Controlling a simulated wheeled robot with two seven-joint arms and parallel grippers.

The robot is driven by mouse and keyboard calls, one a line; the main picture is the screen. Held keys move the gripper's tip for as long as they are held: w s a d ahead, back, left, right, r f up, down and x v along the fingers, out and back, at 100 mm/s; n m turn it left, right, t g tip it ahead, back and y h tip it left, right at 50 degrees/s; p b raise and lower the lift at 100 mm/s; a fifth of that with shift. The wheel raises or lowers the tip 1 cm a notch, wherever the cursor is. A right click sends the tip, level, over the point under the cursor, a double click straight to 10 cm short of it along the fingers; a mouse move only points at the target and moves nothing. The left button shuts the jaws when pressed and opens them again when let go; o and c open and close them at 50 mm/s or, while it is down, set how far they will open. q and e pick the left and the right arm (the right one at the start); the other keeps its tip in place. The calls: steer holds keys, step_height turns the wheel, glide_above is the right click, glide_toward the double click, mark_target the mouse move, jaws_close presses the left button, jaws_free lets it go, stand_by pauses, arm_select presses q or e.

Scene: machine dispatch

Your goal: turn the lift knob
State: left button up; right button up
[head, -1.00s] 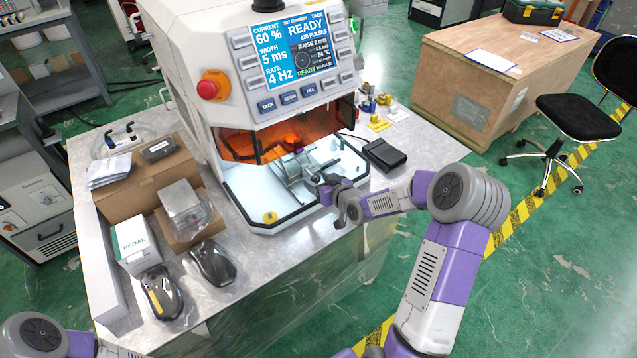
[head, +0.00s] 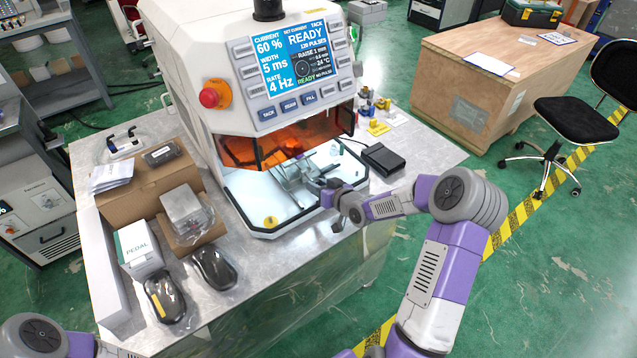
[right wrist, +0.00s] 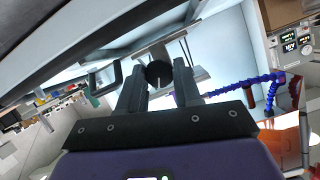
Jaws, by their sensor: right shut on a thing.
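The lift knob (right wrist: 159,73) is a dark round knob at the front of a grey metal lift fixture (head: 291,174) in the white machine's lit chamber. My right gripper (head: 330,191) reaches in at the chamber's front right. In the right wrist view its two fingers (right wrist: 157,80) sit on either side of the knob, shut on it. In the head view the gripper mostly hides the knob. The machine's screen (head: 295,56) shows READY and a raise reading of about 1 mm. My left gripper is out of view; only part of that arm shows at bottom left.
A black pedal (head: 384,158) lies right of the chamber. A red stop button (head: 210,96) is on the machine's left. A cardboard box (head: 140,200), a PEDAL box (head: 138,247) and two dark mouse-shaped items (head: 213,265) fill the table's left. The front right table edge is near my arm.

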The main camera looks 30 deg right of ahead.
steer(key=p, duration=0.1)
steer(key=m+y+p, duration=0.1)
steer(key=p, duration=0.1)
steer(key=shift+d+r+m, duration=0.15)
steer(key=shift+m, duration=0.15)
steer(key=shift+f+m+y+p, duration=0.2)
steer(key=shift+m+y+p, duration=0.1)
steer(key=shift+p, duration=0.1)
steer(key=o, duration=1)
steer(key=shift+o, duration=0.2)
steer(key=p+v, duration=0.1)
steer(key=v, duration=0.6)
steer(key=shift+s, duration=0.25)
